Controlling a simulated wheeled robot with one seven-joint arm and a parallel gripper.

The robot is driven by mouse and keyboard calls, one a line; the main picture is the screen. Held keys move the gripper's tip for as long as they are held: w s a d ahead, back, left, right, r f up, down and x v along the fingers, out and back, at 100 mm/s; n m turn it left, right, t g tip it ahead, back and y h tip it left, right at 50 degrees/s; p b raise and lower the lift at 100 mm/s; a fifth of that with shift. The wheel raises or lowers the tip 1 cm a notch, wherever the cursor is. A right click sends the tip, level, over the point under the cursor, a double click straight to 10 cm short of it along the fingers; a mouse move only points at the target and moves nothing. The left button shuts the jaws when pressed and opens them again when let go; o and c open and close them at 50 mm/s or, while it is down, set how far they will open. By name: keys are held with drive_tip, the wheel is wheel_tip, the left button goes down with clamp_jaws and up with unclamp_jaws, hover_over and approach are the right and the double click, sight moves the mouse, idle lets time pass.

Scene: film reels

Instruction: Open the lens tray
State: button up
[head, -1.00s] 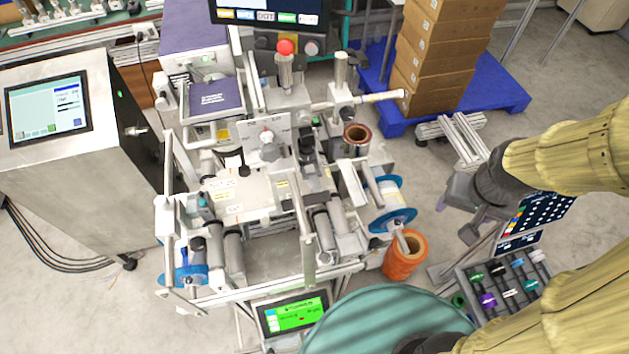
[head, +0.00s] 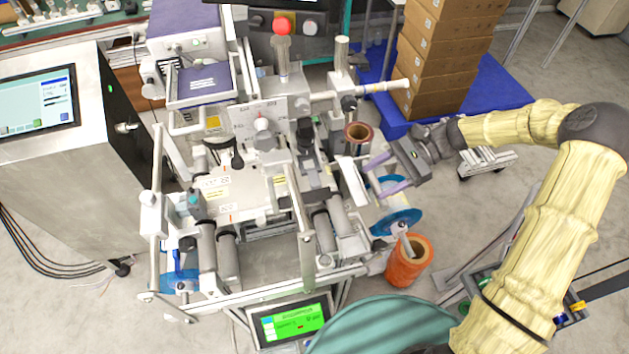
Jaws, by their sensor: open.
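I cannot tell for sure which part is the lens tray. A drawer-like unit with a dark purple top (head: 205,82) and a pale bar handle (head: 187,128) sits at the upper left of the grey film machine (head: 240,190); it looks shut. My gripper (head: 374,178) is open, with its two purple-grey fingers spread and pointing left. It is at the machine's right side, near the brown roll (head: 358,135) and above the blue-flanged reel (head: 398,220). I see nothing between the fingers. The gripper is well apart from the purple-topped unit.
An orange roll (head: 408,262) sticks out at the machine's lower right. A horizontal rod (head: 375,88) juts right above my gripper. Stacked cartons (head: 440,60) stand on a blue pallet (head: 500,85) behind. A steel cabinet with a screen (head: 35,98) stands left.

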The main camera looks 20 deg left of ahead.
drive_tip(key=w+m+g+y, duration=0.1)
drive_tip(key=w+y, duration=0.1)
drive_tip(key=w+m+g+y+b, duration=0.1)
drive_tip(key=w+y, duration=0.1)
drive_tip(key=shift+w+a+r+y, duration=0.15)
drive_tip(key=shift+w+a+y, duration=0.05)
drive_tip(key=shift+y, duration=0.1)
drive_tip(key=shift+a, duration=0.1)
